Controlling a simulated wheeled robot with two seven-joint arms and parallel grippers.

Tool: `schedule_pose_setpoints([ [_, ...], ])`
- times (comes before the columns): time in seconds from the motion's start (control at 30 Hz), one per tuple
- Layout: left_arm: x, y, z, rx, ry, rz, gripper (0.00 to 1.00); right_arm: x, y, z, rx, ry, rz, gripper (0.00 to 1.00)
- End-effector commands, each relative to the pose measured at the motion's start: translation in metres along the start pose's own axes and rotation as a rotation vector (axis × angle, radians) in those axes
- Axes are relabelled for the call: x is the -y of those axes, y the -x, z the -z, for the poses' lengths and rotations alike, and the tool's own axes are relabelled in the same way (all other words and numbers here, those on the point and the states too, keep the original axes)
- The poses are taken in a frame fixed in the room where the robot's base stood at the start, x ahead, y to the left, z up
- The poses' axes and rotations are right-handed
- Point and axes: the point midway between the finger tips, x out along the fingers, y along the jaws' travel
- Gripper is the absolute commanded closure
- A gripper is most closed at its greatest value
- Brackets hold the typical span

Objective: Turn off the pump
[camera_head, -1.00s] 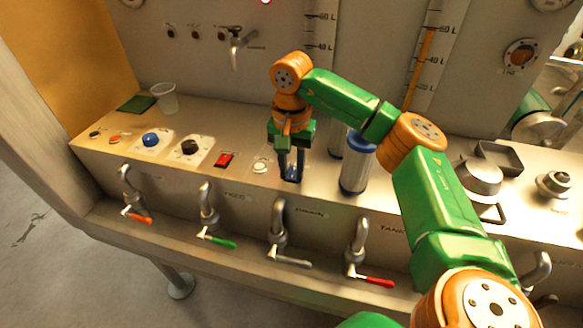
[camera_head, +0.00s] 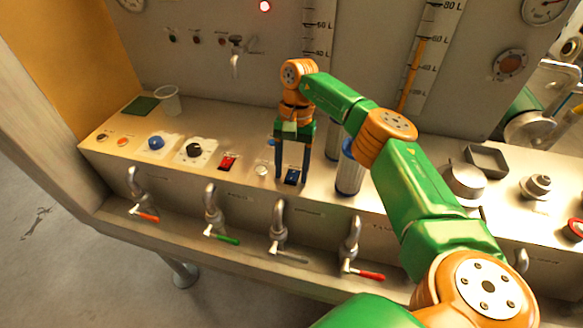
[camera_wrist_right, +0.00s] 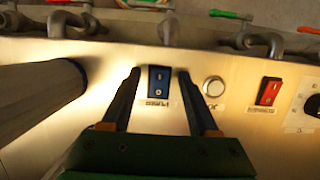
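A blue rocker switch (camera_head: 292,177) sits on the slanted steel counter, and it also shows in the right wrist view (camera_wrist_right: 159,82). A small label lies beside it, too blurred to read surely. My right gripper (camera_head: 291,179) is over this switch, with one finger on each side. In the right wrist view the gripper (camera_wrist_right: 159,73) is open and empty, its fingertips apart from the switch. I cannot tell whether they touch the panel. My left gripper is not in view.
A red rocker switch (camera_head: 228,162) and a white button (camera_head: 262,170) are left of the blue switch. A blue-capped cylinder (camera_head: 349,173) stands close on the right. Taps with coloured levers line the front.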

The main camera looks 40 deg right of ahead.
Motion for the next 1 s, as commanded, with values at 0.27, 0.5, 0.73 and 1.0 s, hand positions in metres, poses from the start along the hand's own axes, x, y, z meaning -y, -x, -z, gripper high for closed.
schedule_pose_setpoints([
  [0.27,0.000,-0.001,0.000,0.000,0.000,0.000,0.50,0.000,0.001,0.000,-0.001,0.000,0.000,0.40],
  [0.5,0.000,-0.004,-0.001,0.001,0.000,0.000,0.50,0.001,0.043,0.000,-0.003,-0.002,0.002,0.40],
  [0.73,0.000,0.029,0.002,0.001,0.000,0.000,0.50,0.000,0.073,-0.001,0.002,-0.002,-0.001,0.40],
  [1.0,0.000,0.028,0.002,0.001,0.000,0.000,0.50,0.000,0.071,0.001,0.000,0.000,-0.001,0.40],
])
